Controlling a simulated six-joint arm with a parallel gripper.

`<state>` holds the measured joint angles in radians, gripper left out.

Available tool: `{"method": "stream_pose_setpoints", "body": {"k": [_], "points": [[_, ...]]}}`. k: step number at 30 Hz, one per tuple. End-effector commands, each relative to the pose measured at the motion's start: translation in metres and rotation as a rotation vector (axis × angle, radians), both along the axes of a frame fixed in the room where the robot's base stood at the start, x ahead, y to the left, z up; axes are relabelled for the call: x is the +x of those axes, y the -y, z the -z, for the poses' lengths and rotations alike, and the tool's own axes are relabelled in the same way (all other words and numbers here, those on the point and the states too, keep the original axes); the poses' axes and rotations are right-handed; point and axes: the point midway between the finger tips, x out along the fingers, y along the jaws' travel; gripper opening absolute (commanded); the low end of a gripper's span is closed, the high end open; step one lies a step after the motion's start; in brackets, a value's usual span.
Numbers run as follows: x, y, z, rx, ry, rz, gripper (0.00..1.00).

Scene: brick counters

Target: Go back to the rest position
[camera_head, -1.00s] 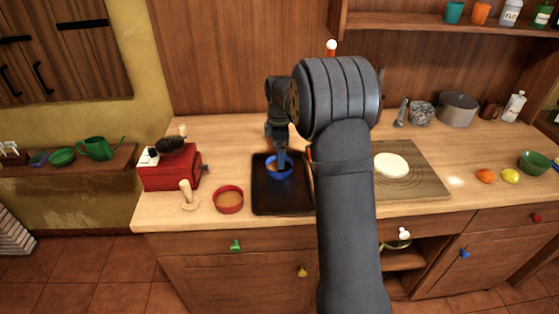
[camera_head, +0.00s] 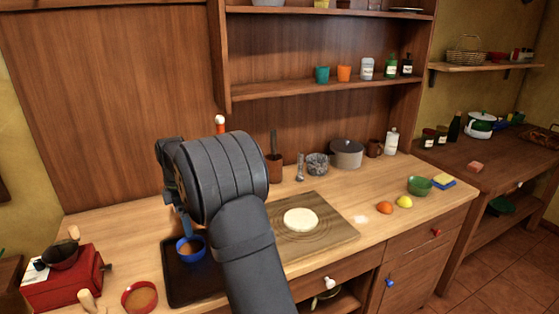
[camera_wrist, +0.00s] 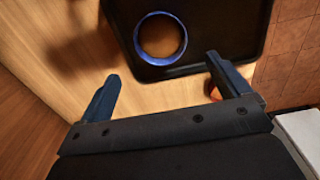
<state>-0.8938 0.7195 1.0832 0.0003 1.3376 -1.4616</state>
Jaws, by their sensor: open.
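My gripper (camera_wrist: 163,68) is open and empty in the wrist view, its two dark fingers apart. The blue bowl (camera_wrist: 160,38) lies beyond the fingertips and is not between them. In the head view the bowl (camera_head: 190,246) sits on the black tray (camera_head: 200,287) with something brown inside. The tray also shows in the wrist view (camera_wrist: 237,32). In the head view my gripper (camera_head: 187,220) is above the bowl, partly hidden by my own arm. My forearm covers the tray's right side.
A red box-shaped appliance (camera_head: 62,285) and a red dish (camera_head: 139,297) stand left of the tray. A wooden board (camera_head: 335,236) with pale dough (camera_head: 300,220) lies to the right. A wall shelf (camera_head: 310,90) holds cups and bottles. An orange, a lemon and a green bowl lie farther right.

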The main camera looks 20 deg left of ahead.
Motion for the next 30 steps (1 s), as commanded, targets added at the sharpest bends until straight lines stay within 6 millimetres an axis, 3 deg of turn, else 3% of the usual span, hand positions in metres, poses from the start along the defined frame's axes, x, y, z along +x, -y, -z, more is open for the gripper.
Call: {"method": "stream_pose_setpoints", "body": {"k": [17, 24, 30], "points": [[-0.001, 0.001, 0.112, -0.002, -0.002, 0.0, 0.94], [0.0, 0.0, 0.077, 0.002, 0.001, 0.0, 0.94], [0.0, 0.0, 0.068, 0.0, 0.0, 0.0, 0.94]]}}
